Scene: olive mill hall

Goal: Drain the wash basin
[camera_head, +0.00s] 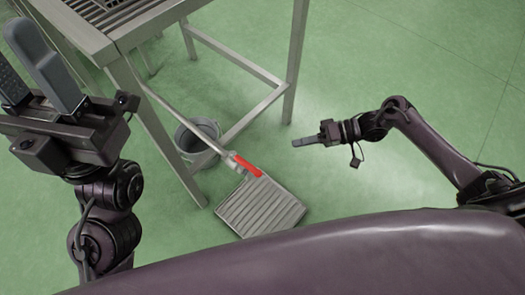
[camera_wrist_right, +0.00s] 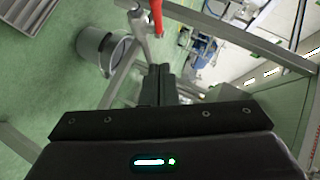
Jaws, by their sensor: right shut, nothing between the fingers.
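A red lever (camera_head: 246,166) sits on a grey valve at the lower end of a pipe (camera_head: 217,150) under a metal stand. In the head view the lever lies roughly along the pipe. The lever (camera_wrist_right: 157,15) also shows at the top of the right wrist view, beyond the fingertips. The grey metal stand (camera_head: 98,44) has a slatted top at the upper left; I cannot make out a basin bowl. My right gripper (camera_head: 303,142) is shut and empty, to the right of the lever and apart from it. My left gripper (camera_head: 25,65) is open and empty at the left.
A grey bucket (camera_head: 190,138) stands on the floor under the stand, close to the pipe. A slatted floor grate (camera_head: 262,208) lies below the lever. The stand's legs (camera_head: 297,60) and lower crossbars are obstacles. Green floor is clear at the right.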

